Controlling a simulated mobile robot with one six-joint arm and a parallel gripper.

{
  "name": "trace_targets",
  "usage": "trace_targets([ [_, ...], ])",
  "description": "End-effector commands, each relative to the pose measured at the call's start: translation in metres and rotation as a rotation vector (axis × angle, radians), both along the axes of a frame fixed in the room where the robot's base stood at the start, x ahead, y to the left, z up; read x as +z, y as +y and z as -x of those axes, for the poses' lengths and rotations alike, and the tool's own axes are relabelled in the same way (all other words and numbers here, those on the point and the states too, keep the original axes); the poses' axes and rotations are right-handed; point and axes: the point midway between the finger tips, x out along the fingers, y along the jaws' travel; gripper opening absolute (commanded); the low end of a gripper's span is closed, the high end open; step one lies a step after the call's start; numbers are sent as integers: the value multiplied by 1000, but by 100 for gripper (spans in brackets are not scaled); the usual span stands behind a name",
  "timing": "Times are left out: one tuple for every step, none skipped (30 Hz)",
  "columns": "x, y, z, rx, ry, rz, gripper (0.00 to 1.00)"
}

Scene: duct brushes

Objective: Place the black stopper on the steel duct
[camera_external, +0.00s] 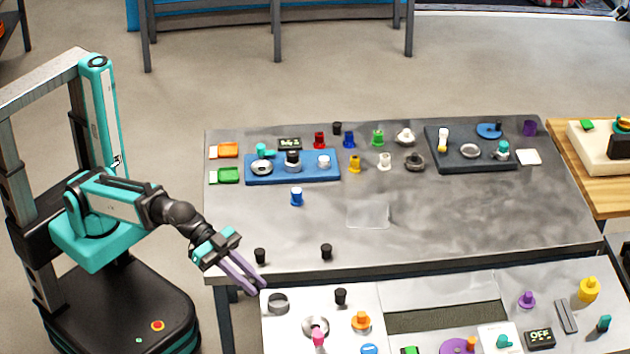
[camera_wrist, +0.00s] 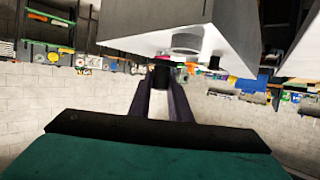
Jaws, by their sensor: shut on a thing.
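My gripper (camera_external: 262,284) has purple fingers that reach down to the left end of the white panel. In the wrist view, its fingertips (camera_wrist: 163,88) close on a small dark thing, which looks like the black stopper (camera_wrist: 163,73). I cannot make out the held stopper in the external view. The steel duct (camera_external: 278,304) is a short grey cylinder with a dark top opening, at the panel's back left corner. It lies just beyond and to the right of the fingertips. In the wrist view, which looks upside down, the duct (camera_wrist: 187,43) is beside the held thing, and the two look apart.
Two black stoppers (camera_external: 260,256) (camera_external: 326,251) stand along the grey table's front edge, one close behind the fingers. Another black piece (camera_external: 340,297), a metal ring (camera_external: 316,326), a pink peg (camera_external: 318,340) and an orange piece (camera_external: 361,321) are on the white panel (camera_external: 295,335).

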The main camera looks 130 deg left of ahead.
Motion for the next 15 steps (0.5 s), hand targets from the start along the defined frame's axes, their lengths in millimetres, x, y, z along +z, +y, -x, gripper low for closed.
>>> trace_targets([
  [4, 0, -2, 0, 1, 0, 0],
  [4, 0, -3, 0, 1, 0, 0],
  [4, 0, -4, 0, 1, 0, 0],
  [4, 0, -5, 0, 1, 0, 0],
  [4, 0, -6, 0, 1, 0, 0],
  [3, 0, -8, 0, 1, 0, 0],
  [3, 0, -9, 0, 1, 0, 0],
  [3, 0, -10, 0, 1, 0, 0],
  [3, 0, -11, 0, 1, 0, 0],
  [3, 0, -12, 0, 1, 0, 0],
  [3, 0, -13, 0, 1, 0, 0],
  [2, 0, -14, 0, 1, 0, 0],
  [2, 0, -14, 0, 1, 0, 0],
  [2, 0, -15, 0, 1, 0, 0],
  [2, 0, -16, 0, 1, 0, 0],
])
